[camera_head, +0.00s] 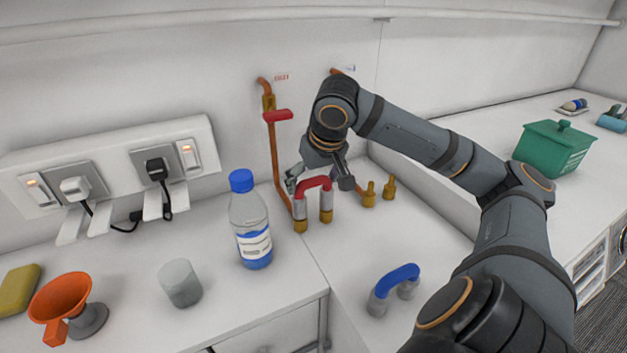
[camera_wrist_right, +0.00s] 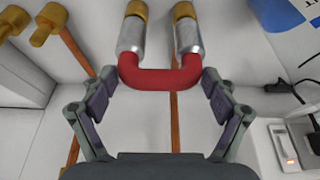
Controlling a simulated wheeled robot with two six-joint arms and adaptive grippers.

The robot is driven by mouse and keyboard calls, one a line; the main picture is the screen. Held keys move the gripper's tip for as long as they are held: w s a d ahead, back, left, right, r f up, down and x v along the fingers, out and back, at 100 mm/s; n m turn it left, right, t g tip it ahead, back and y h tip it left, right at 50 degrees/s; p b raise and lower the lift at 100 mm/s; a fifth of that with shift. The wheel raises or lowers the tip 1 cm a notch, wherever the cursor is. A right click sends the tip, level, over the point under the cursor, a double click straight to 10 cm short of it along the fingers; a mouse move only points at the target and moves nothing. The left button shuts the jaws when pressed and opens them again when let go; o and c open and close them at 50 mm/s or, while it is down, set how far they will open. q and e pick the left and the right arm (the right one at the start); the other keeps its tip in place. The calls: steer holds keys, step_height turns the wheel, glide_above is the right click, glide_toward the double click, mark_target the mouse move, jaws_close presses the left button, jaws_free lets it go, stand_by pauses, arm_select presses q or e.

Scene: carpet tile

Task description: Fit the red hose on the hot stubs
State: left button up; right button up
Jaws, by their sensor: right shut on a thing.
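The red hose (camera_head: 314,184) is a U-shaped piece with silver-grey ends. It stands upright over the hot stubs (camera_head: 300,226), two brass fittings by the pipe with the red label. In the right wrist view, the red bend (camera_wrist_right: 160,79) lies between my fingers, and its silver ends meet the brass stubs (camera_wrist_right: 184,10). How deep the stubs sit inside is hidden. My right gripper (camera_head: 318,183) comes down from above and is shut on the red hose, with a finger at each side of the bend; it also shows in the wrist view (camera_wrist_right: 162,86). My left gripper is out of view.
Two bare brass stubs (camera_head: 369,194) stand right of the hose. A blue hose (camera_head: 397,278) is nearer on the counter. A water bottle (camera_head: 250,222), grey cup (camera_head: 181,284) and orange funnel (camera_head: 62,300) stand left. A red-handled valve (camera_head: 278,115) is on the wall behind.

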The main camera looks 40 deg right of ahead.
steer(key=shift+f, duration=0.3)
steer(key=o, duration=1)
